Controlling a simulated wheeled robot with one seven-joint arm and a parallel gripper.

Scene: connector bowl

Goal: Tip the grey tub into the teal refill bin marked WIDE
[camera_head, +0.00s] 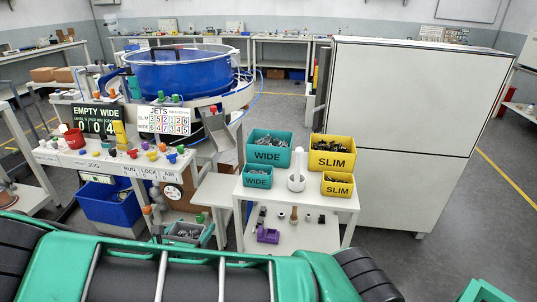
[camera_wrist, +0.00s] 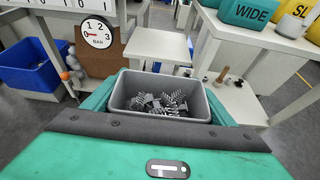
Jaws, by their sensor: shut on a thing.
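The grey tub (camera_wrist: 213,112) is held upright in my gripper (camera_wrist: 160,98), with teal finger parts at its left and right sides. Several grey connectors lie inside it. In the head view the tub (camera_head: 186,241) and my gripper (camera_head: 187,233) are low, left of the white stand. Two teal bins marked WIDE are on the stand's top: a large one (camera_head: 268,156) holding dark parts and a small one (camera_head: 257,182) in front. The tub is apart from both. A teal WIDE bin (camera_wrist: 250,14) also shows at the top right of the wrist view.
Yellow SLIM bins, large (camera_head: 331,160) and small (camera_head: 337,188), stand right of the teal ones. A blue bowl machine (camera_head: 180,72) is behind left; a tall white cabinet (camera_head: 400,190) is at right.

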